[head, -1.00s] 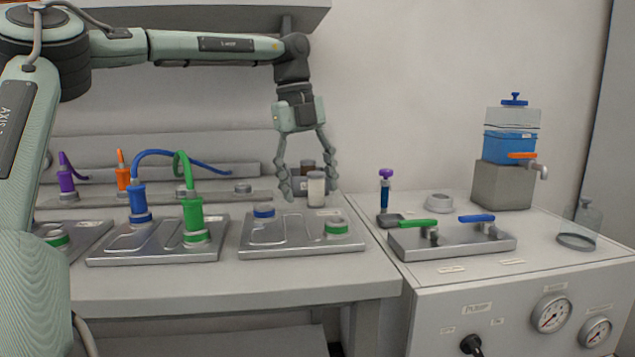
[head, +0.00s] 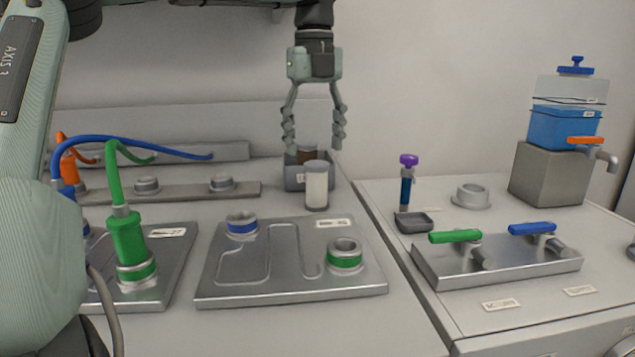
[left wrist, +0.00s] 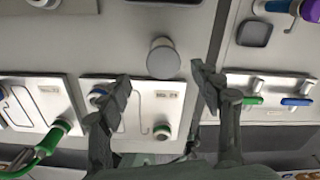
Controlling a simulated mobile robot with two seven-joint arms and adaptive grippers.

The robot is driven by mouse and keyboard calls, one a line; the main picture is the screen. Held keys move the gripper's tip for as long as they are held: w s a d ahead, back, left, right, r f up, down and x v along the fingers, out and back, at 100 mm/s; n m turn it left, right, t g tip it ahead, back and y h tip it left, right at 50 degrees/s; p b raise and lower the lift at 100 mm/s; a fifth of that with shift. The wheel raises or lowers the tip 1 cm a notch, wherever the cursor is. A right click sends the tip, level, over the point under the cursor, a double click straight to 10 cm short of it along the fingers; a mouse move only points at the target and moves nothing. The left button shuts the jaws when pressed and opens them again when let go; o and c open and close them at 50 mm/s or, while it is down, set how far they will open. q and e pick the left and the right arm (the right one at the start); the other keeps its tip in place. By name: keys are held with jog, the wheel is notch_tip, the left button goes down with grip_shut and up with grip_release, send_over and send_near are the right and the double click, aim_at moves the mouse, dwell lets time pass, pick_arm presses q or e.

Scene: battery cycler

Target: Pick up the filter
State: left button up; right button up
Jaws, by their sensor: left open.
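A white cylinder with a grey cap, which looks like the filter (head: 316,188), stands upright on the bench behind the flat metal plate (head: 250,292). In the left wrist view the filter (left wrist: 163,60) appears from above, between and a little beyond my fingertips. My left gripper (head: 313,145) is open and empty, pointing down, with its fingertips above the filter's top in the head view. In the left wrist view the left gripper (left wrist: 160,78) has its fingers spread wide and apart from the filter. My right gripper is not in view.
A grey bin (head: 293,179) with a brown item (head: 307,155) stands just behind the filter. A green connector (head: 126,240) with a hose stands on the left plate. Green (head: 455,236) and blue (head: 532,228) valve handles are at right, near a blue tank (head: 565,127).

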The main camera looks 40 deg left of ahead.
aim_at(317, 164)
pick_arm(q)
notch_tip(317, 164, down, 3)
jog(key=shift+d+r, duration=0.1)
jog(key=shift+r, duration=0.1)
jog(key=f, duration=0.4)
jog(key=shift+w+f, duration=0.1)
jog(key=shift+w, duration=0.15)
jog(key=c, duration=1.2)
jog(key=shift+c, duration=0.2)
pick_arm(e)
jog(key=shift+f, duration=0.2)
